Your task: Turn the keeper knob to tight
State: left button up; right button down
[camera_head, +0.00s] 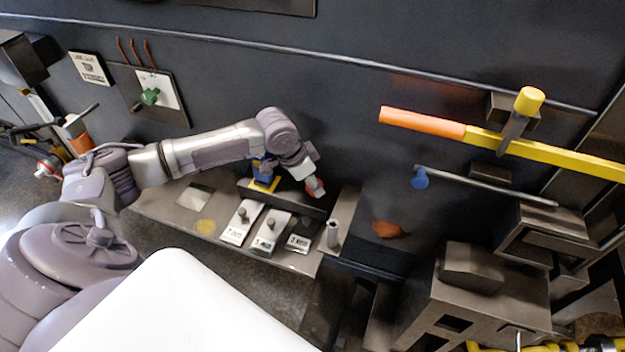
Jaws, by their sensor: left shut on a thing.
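My left arm reaches in from the left across the shelf. No tight marking can be read. A green knob (150,97) sits on a white plate on the wall panel at the upper left. A blue knob (420,178) is at the left end of a grey rod on the right. My right gripper is not in view.
The metal shelf (165,208) carries several small labelled plates (241,222) with posts and a short upright tube (332,234). A blue and yellow piece (264,180) stands behind them. An orange and yellow bar (440,128) crosses the right. Dark box-shaped machinery (470,300) fills the lower right.

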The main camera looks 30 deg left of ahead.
pick_arm(q)
jog(key=o, duration=1.1)
jog(key=v, duration=1.2)
